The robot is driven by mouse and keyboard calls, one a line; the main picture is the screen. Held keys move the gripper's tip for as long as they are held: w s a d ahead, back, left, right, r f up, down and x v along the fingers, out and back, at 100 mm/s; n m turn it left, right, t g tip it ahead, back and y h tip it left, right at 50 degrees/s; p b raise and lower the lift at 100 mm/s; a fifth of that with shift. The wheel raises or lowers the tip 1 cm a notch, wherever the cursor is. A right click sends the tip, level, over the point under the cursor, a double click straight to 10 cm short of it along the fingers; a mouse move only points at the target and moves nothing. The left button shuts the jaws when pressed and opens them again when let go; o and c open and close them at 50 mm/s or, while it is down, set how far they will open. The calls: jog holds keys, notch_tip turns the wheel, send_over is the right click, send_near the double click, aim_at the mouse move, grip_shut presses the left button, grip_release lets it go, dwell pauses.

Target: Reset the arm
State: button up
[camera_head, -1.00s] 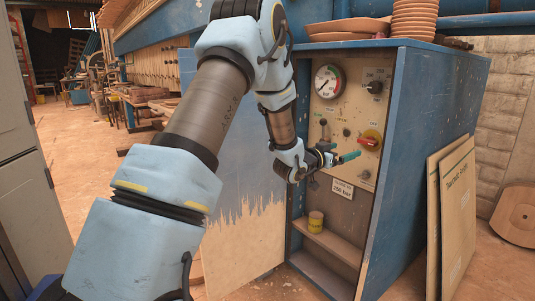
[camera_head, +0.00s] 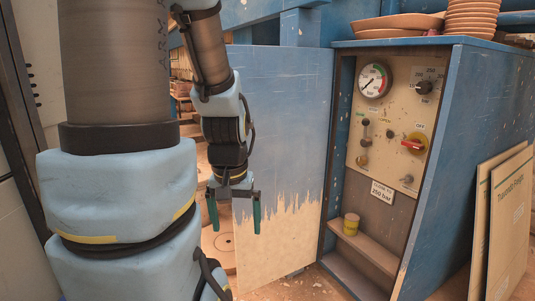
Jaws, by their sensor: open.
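My gripper (camera_head: 235,216) hangs pointing down at the centre left of the head view. Its two green fingers are apart and nothing is between them. It is in front of the open blue cabinet door (camera_head: 285,120), to the left of the control panel (camera_head: 388,150) and apart from it. My arm fills the left side of the view and hides what is behind it.
The panel carries a round gauge (camera_head: 374,80), a red-and-yellow switch (camera_head: 414,144), a lever (camera_head: 365,135) and knobs. A yellow tin (camera_head: 351,224) stands on the cabinet's lower shelf. Clay dishes (camera_head: 400,24) sit on top. Boards (camera_head: 500,220) lean at the right.

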notch_tip(320, 180, up, 22)
jog(key=p, duration=2)
jog(key=shift+w+p, duration=0.3)
jog(key=shift+p, duration=0.05)
